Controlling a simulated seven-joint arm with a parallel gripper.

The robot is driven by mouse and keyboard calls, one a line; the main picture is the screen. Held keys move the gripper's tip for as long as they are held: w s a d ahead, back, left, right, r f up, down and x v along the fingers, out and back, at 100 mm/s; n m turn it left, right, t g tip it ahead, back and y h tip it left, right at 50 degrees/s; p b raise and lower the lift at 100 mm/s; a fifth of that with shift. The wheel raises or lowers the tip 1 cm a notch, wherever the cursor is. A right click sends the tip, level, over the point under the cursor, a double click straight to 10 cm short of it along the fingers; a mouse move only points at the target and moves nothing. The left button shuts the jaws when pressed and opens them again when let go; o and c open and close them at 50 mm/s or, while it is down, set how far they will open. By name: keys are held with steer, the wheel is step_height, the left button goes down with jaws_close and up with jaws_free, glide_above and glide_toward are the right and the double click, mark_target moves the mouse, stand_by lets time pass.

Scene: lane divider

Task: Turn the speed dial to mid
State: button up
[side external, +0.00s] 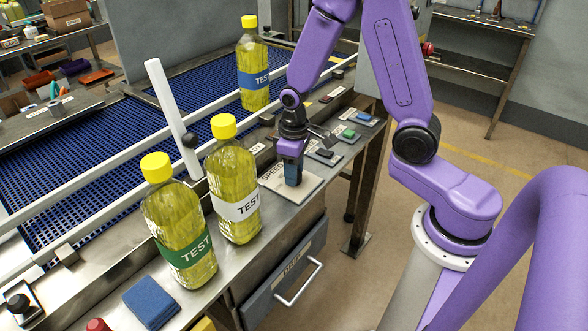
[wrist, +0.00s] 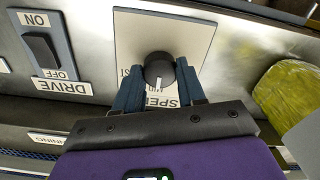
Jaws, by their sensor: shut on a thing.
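The speed dial (wrist: 158,66) is a round black knob with a white pointer mark, on a pale square plate (wrist: 190,30) in the wrist view. The mark points toward the bottom of that picture, toward my palm. Part of the SPEED lettering and a small label show near the knob; my fingers hide some of the print. My gripper (wrist: 160,72) has its two blue fingers on either side of the knob, shut on it. In the side view my gripper (side external: 292,175) reaches down onto the plate (side external: 310,188) and hides the dial.
A DRIVE rocker switch (wrist: 40,45) sits beside the plate. Yellow bottles with white (side external: 236,185) and green (side external: 180,225) labels stand on the near ledge; a blue-labelled bottle (side external: 253,70) stands on the belt. A white divider bar (side external: 172,115) rises nearby.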

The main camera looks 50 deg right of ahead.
steer(key=o, duration=1.1)
steer(key=shift+c, duration=0.2)
step_height(320, 180, up, 17)
steer(key=shift+r, duration=0.2)
steer(key=shift+s+a, duration=0.1)
